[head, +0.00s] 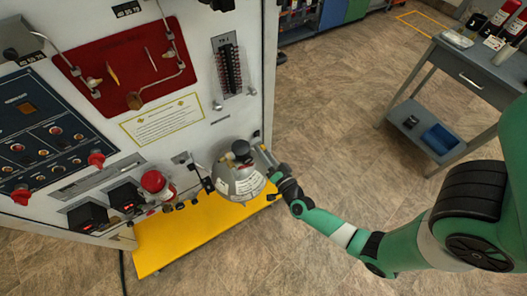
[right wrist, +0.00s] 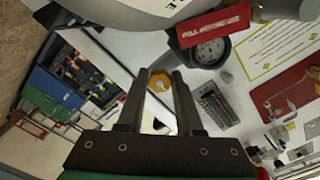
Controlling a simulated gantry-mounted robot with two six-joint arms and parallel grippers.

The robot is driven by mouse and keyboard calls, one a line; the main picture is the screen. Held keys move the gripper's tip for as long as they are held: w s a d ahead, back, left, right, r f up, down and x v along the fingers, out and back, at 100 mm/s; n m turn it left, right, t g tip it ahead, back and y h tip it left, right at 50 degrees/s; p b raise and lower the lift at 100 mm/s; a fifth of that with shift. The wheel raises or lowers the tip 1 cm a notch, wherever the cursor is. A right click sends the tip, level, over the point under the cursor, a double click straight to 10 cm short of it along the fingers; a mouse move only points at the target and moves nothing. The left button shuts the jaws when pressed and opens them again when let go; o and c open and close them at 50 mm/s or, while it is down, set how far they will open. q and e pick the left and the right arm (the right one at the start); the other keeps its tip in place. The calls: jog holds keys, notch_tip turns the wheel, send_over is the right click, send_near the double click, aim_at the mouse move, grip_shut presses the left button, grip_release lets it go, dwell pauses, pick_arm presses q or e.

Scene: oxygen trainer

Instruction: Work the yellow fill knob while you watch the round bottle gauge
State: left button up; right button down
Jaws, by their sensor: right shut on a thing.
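A silver bottle (head: 240,181) with a black cap stands at the lower right corner of the white panel. My right gripper (head: 272,172) reaches its right side. In the right wrist view my right gripper (right wrist: 162,84) is shut on the yellow fill knob (right wrist: 159,80), which shows between the fingertips. The knob is hidden in the head view. The round gauge (right wrist: 211,52) with a dark rim shows right of the fingers, beside a red tag (right wrist: 213,24). Its reading is too small to make out. My left gripper is not in view.
A yellow shelf (head: 205,228) juts out below the panel (head: 70,20). A red valve knob (head: 153,181) and small displays sit left of the bottle. A grey table (head: 470,76) stands at the upper right. The floor between is clear.

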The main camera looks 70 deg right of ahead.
jog(key=c, duration=0.8)
grip_release()
jog(key=shift+c, duration=0.2)
jog(key=p+v, duration=0.3)
jog(key=v, duration=0.8)
jog(key=shift+s+a, duration=0.2)
jog(key=shift+s, duration=0.05)
